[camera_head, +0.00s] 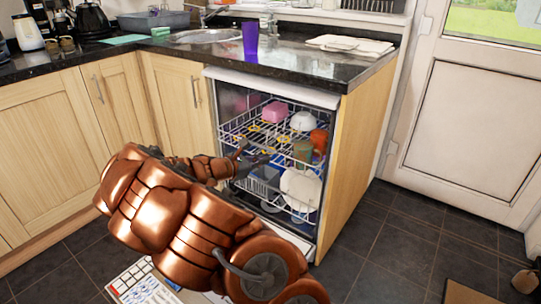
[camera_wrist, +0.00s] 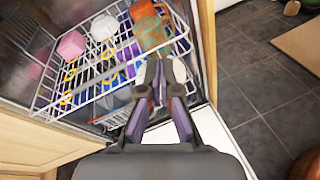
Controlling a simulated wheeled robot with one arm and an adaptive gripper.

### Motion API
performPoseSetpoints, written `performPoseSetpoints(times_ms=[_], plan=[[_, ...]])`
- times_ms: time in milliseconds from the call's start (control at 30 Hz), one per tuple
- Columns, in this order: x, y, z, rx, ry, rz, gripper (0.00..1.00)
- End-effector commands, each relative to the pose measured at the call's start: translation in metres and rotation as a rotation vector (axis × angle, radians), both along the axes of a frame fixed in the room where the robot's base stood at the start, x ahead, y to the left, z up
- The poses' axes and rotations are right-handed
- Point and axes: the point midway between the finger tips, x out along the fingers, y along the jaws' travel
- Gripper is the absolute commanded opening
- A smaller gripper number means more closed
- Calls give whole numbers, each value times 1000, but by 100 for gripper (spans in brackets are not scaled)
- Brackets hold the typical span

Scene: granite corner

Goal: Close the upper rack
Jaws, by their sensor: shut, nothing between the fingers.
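The upper rack (camera_head: 231,139) is a white wire basket in the open dishwasher, and it also shows in the wrist view (camera_wrist: 42,106). It holds a pink item (camera_head: 275,112), a white bowl (camera_head: 302,120), an orange cup (camera_head: 319,139) and a green cup (camera_head: 303,151). How far the rack is pulled out is hard to tell. My gripper (camera_head: 268,158) is at the rack's front side. In the wrist view my gripper (camera_wrist: 157,68) has its fingertips together and empty, overlapping the rack's front edge near the orange and green cups. Whether they touch the rack is unclear.
A lower rack with a white plate (camera_head: 300,188) sits below. A wooden side panel (camera_head: 358,150) borders the dishwasher on the right. The tiled floor (camera_head: 385,250) at right is mostly free.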

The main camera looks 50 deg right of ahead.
Motion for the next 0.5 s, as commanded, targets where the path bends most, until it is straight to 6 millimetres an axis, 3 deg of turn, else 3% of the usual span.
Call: performPoseSetpoints(times_ms=[200,333,500], plan=[[50,-10,-40,-27,199,173,0],[69,-9,-57,-31,267,243,0],[79,-9,-69,-31,310,282,0]])
